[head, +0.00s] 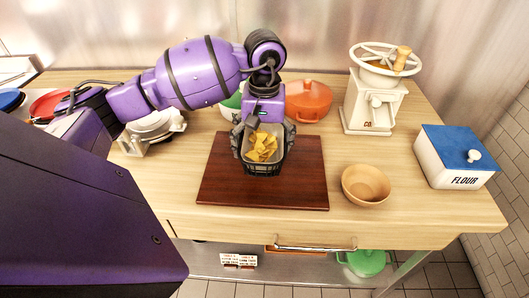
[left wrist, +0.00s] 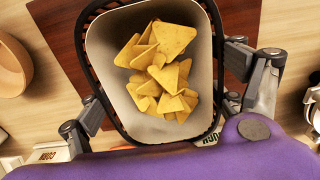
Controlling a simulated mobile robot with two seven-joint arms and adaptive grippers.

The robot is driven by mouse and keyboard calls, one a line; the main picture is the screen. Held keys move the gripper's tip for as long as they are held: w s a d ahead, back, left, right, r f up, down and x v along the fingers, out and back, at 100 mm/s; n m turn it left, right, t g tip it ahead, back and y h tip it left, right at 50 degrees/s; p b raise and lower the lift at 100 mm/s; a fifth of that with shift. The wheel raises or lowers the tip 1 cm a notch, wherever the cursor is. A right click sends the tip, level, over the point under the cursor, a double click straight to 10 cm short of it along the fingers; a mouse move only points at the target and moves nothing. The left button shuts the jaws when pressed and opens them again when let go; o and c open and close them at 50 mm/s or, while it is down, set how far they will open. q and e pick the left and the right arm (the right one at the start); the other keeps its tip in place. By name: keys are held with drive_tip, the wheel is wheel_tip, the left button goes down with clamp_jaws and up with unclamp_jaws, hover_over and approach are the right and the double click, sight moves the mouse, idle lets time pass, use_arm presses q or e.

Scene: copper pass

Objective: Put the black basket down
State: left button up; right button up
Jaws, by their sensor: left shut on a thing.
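The black basket (head: 264,169) is upright, with a pale lining and yellow tortilla chips (head: 262,146) inside. It is over the dark wooden board (head: 224,177) on the counter; I cannot tell whether its base touches the board. My left gripper (head: 263,127) reaches it from above and behind, with a finger on each side of it. In the left wrist view the basket (left wrist: 92,75) fills the middle, full of chips (left wrist: 160,75), and the fingers of the left gripper (left wrist: 160,95) press its two sides. My right gripper is not in view.
A wooden bowl (head: 366,185) stands right of the board, with a flour box (head: 455,160) and a white coffee grinder (head: 374,105) beyond. An orange pot (head: 309,101) is behind. Stacked plates (head: 52,104) are at left. Bare counter lies in front right.

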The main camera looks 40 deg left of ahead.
sight(265, 153)
use_arm(q)
drive_tip(key=shift+w+a+f, duration=0.15)
drive_tip(key=shift+w+f, duration=0.55)
drive_tip(key=shift+f, duration=1.55)
drive_tip(key=shift+f, duration=0.1)
drive_tip(key=shift+f, duration=0.15)
drive_tip(key=o, duration=1.2)
